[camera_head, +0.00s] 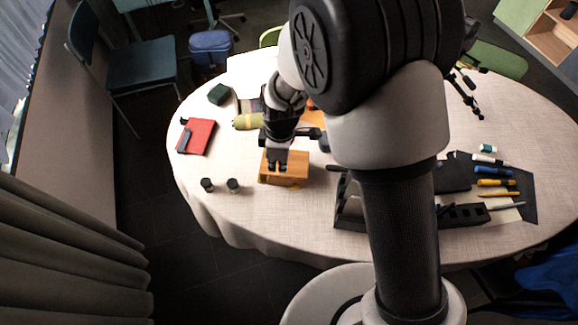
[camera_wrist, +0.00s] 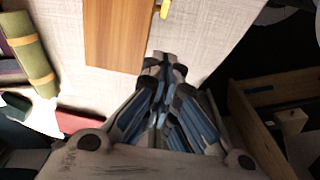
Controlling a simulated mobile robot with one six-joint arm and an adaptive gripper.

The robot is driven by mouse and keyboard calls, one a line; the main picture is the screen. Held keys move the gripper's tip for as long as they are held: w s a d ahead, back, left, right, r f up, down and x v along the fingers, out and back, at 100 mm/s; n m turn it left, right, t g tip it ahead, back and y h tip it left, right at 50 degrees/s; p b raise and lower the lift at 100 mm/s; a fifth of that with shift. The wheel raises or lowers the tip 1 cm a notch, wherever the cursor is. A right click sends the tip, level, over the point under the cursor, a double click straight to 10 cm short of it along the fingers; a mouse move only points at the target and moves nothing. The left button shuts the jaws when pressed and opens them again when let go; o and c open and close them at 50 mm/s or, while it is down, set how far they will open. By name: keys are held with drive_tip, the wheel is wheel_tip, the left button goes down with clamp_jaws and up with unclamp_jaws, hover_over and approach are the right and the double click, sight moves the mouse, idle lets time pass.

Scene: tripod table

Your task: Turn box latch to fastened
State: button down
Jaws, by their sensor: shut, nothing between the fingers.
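The wooden box (camera_head: 291,169) sits on the table near its front edge, left of my arm's column. Its brown top (camera_wrist: 112,38) shows at the upper part of the wrist view. A small yellow piece (camera_wrist: 164,9), which looks like the latch, sticks out at the box's right edge there; its exact turn is hard to tell because the frame cuts it off. My gripper (camera_head: 277,167) points down over the box in the head view. In the wrist view its fingertips (camera_wrist: 164,58) are together and empty, by the box's right edge. Contact with the box cannot be told.
A red notebook (camera_head: 201,136) and a yellow-green roll (camera_head: 247,121) lie behind and left. A black rack (camera_head: 348,214) and several pens (camera_head: 495,182) are to the right. Bare cloth lies in front of the box.

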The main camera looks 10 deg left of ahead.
sight(296, 186)
drive_tip(key=shift+w+d+f+b, duration=0.2)
drive_tip(key=shift+f+b, duration=0.45)
drive_tip(key=shift+f, duration=1.25)
drive_tip(key=shift+s+d+f+b, duration=0.2)
drive_tip(key=shift+f+b, duration=0.4)
drive_tip(key=shift+f, duration=1.35)
drive_tip(key=shift+w+d+f+b, duration=0.1)
drive_tip(key=shift+d+f+b, duration=0.4)
drive_tip(key=shift+f, duration=1.4)
drive_tip(key=shift+a, duration=0.2)
drive_tip(key=shift+a+f+b, duration=0.1)
drive_tip(key=shift+f+b, duration=0.05)
drive_tip(key=shift+b, duration=0.2)
drive_tip(key=shift+a+h+p, duration=0.2)
drive_tip(key=shift+h+p, duration=0.1)
drive_tip(key=shift+p, duration=0.75)
drive_tip(key=shift+a+h+p, duration=0.1)
drive_tip(key=shift+h+p, duration=0.3)
drive_tip(key=shift+p, duration=0.55)
drive_tip(key=shift+f, duration=0.25)
